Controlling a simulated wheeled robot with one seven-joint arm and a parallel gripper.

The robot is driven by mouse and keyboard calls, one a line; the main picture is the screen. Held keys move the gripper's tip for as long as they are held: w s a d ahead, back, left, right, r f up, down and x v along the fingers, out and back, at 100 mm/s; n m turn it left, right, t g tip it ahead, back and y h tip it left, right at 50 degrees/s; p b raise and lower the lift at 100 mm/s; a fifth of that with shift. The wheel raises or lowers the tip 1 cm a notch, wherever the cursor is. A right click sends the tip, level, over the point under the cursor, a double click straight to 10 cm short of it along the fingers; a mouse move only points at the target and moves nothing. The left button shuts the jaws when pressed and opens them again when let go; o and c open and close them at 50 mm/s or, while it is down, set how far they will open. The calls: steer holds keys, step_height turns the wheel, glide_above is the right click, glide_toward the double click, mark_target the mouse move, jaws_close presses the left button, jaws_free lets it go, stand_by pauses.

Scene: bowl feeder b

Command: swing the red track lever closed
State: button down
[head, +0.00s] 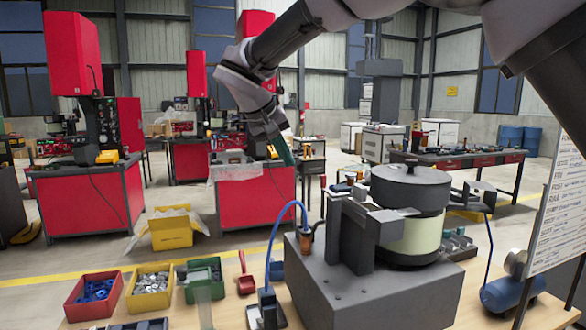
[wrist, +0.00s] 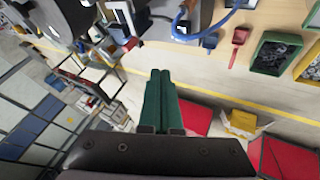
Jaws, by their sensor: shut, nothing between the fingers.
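The bowl feeder (head: 410,190) stands on a grey block base (head: 375,295) on the bench, with a dark round lid over a pale bowl. I cannot clearly make out a red track lever on it in either view. A grey track-like block (head: 352,230) is at the feeder's left side. My gripper (head: 290,160) is up in the air, left of and above the feeder, apart from it. In the wrist view its green fingers (wrist: 160,73) lie together with nothing between them.
A red scoop-like tool (head: 245,274) lies on the bench left of the feeder. Red (head: 93,296), yellow (head: 150,288) and green (head: 203,278) parts bins are further left. A blue hose (head: 272,240) arches beside the base. A sign board (head: 555,210) stands at the right.

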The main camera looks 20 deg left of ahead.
steer(key=shift+v, duration=1.75)
